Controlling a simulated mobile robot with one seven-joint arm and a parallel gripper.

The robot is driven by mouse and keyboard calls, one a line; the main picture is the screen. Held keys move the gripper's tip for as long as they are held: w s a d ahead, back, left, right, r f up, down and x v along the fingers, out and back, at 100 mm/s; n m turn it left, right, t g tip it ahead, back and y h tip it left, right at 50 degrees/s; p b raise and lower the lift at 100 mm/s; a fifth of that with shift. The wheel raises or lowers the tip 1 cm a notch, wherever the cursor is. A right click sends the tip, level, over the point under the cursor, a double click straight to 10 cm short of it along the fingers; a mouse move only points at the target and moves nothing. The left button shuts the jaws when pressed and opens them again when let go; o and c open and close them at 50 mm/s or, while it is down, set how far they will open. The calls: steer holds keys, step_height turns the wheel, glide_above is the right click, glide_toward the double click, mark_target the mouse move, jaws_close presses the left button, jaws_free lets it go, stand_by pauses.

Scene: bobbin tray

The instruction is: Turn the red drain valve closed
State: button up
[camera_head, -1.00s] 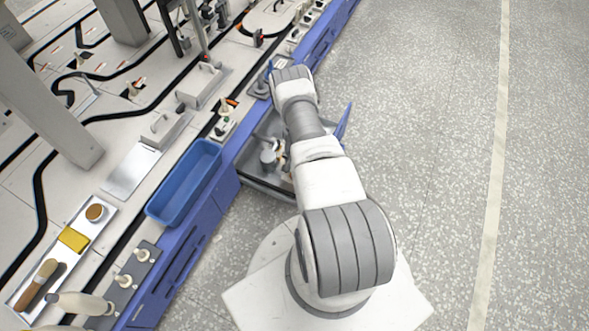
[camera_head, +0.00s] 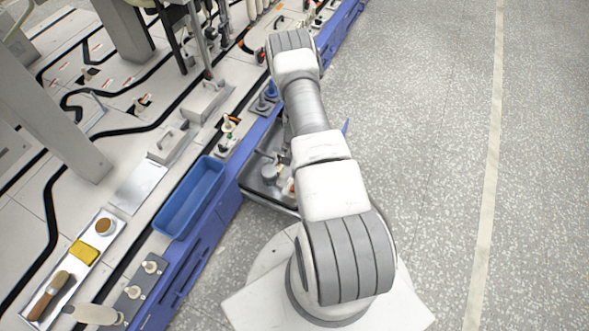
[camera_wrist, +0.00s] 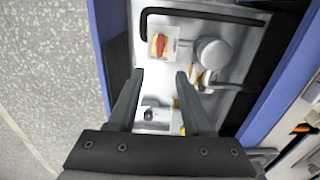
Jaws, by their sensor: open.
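In the head view my arm hides the gripper and part of the bay (camera_head: 252,192). I cannot tell the handle's exact turn position.
A black bent rod (camera_wrist: 200,12) and a round grey knob-like part (camera_wrist: 212,52) are close to the valve. Blue walls border the bay. A blue bin (camera_head: 190,198) stands on the bench to the left. The speckled floor (camera_head: 420,150) on the right is clear.

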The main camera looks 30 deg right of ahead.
step_height(320, 180, up, 2)
steer(key=shift+r, duration=0.25)
stand_by(0.5)
